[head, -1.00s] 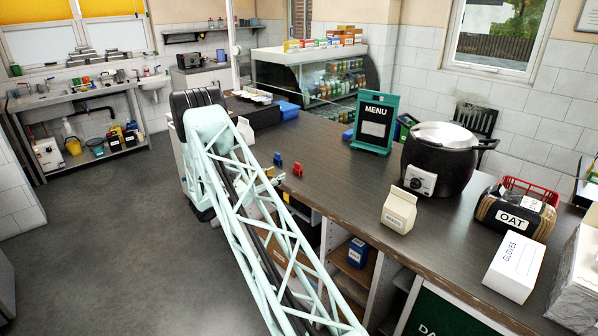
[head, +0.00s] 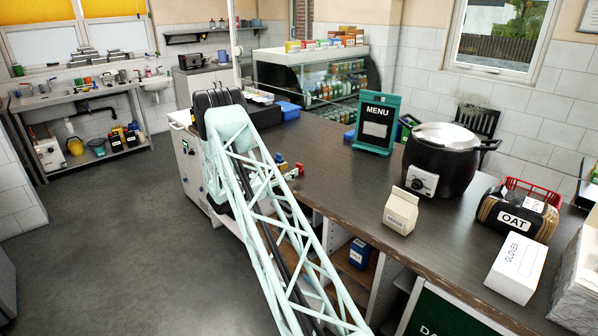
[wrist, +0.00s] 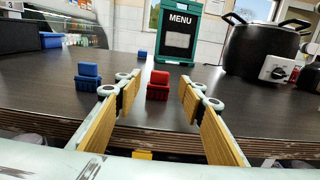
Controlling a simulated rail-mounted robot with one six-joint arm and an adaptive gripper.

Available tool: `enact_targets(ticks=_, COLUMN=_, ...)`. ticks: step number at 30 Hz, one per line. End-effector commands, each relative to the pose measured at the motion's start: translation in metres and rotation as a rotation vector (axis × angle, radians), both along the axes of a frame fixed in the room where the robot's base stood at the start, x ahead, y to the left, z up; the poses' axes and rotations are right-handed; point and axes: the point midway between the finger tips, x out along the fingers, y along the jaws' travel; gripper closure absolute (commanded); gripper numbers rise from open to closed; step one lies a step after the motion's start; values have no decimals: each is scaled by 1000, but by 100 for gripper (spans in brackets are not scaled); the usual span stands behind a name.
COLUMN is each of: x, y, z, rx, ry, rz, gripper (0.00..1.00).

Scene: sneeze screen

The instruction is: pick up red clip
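The red clip (wrist: 158,85) stands upright on the dark counter near its front edge. In the wrist view it appears between my two fingertips, slightly ahead of them. It also shows in the head view (head: 299,167), close to the gripper and partly hidden. My gripper (wrist: 160,98) is open, with yellow-padded fingers on either side and nothing held. Whether the fingers reach around the clip cannot be told. A blue clip (wrist: 88,77) stands left of the red one, outside the left finger; the head view shows it too (head: 279,158).
A green menu board (wrist: 181,35), a black soup pot (wrist: 262,55) and another small blue object (wrist: 142,54) stand farther back. A carton (head: 400,211), an oat bag (head: 517,214) and a glove box (head: 516,267) are right on the counter (head: 345,185).

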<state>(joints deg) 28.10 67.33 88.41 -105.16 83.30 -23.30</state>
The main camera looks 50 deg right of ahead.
Motion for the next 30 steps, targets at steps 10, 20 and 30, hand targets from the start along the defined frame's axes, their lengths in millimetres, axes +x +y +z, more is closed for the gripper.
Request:
enact_targets(ticks=10, x=-4, y=-19, z=0, rx=1, ry=2, rz=1, gripper=64)
enact_targets(ticks=20, x=-4, y=-20, z=0, rx=0, ry=1, rz=0, gripper=64)
enact_targets(ticks=30, x=-10, y=-46, z=0, rx=0, ry=0, rz=-2, gripper=64)
